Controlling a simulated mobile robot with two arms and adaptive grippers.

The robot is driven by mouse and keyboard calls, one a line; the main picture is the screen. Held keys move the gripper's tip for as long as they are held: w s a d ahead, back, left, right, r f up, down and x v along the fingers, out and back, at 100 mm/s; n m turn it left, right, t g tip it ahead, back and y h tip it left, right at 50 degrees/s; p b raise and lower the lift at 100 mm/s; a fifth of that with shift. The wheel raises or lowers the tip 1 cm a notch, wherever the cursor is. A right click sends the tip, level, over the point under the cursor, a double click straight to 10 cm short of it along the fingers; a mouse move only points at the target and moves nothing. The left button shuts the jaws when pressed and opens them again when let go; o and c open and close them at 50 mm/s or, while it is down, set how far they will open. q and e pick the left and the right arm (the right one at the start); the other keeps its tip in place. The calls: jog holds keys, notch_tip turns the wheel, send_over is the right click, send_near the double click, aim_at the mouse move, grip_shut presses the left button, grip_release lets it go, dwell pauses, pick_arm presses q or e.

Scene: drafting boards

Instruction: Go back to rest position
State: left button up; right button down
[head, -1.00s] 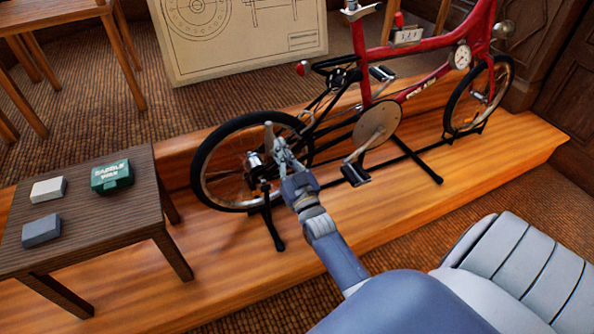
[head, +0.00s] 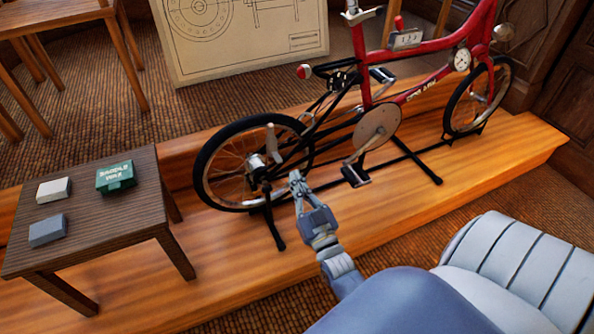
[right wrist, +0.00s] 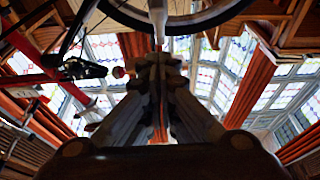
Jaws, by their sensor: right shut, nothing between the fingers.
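My right gripper (head: 295,177) is in the middle of the head view, shut and empty, in front of the rear wheel of a red bicycle (head: 430,88). Its fingers point up and away from me and look apart from the wheel. In the right wrist view the fingers (right wrist: 160,62) meet at the top middle, with part of a wheel (right wrist: 185,22) above them. A grey lever-like part (head: 272,143) stands at the rear wheel's hub. My left gripper is not in view.
The bicycle stands on a wooden platform (head: 500,170). A small dark table (head: 120,220) at the left bears a green box (head: 116,178), a white block (head: 54,189) and a grey block (head: 47,230). A drawing board (head: 240,45) stands behind. Carpet lies in front.

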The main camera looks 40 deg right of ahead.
dwell(0.3)
